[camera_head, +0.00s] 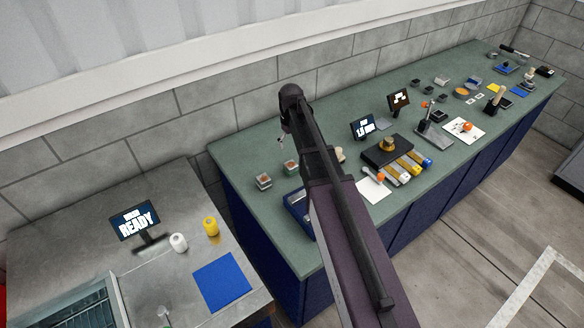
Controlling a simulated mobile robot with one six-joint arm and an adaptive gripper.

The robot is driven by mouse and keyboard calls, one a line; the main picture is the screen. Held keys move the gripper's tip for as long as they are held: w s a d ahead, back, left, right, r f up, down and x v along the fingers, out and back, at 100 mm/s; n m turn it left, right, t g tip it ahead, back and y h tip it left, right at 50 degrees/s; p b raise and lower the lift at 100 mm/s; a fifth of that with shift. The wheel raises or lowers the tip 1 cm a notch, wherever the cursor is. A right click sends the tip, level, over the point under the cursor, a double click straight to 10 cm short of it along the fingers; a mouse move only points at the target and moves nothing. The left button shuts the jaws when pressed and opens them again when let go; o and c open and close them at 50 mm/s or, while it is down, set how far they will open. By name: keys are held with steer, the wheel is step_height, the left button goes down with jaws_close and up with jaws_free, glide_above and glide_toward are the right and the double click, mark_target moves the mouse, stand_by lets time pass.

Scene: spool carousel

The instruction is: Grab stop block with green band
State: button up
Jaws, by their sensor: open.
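Two small grey blocks with reddish tops stand at the near left end of the green workbench (238,150). One block (264,181) stands clear of my arm. The other block (291,166) is close beside my arm and shows a hint of green, but it is too small to be sure of a band. My gripper (283,139) hangs small and partly hidden at the far end of my arm, above and just behind this second block. It is open and appears apart from the blocks.
My arm hides part of the bench and a blue tray (299,205). To the right are a dark fixture (375,152), a white sheet (373,190) and several small parts. A metal table at left holds a READY screen (134,220), a white spool (178,243) and a yellow spool (211,227).

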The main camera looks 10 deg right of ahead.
mark_target(291, 164)
steer(key=shift+f, duration=0.1)
step_height(291, 164, down, 8)
steer(key=b, duration=0.8)
steer(key=shift+f+b, duration=0.2)
steer(key=shift+b, duration=0.1)
stand_by(0.3)
steer(key=shift+f, duration=0.1)
steer(key=shift+w+f+b, duration=0.2)
steer(key=shift+f+b, duration=2.3)
steer(key=shift+b, duration=0.1)
steer(key=c, duration=1.4)
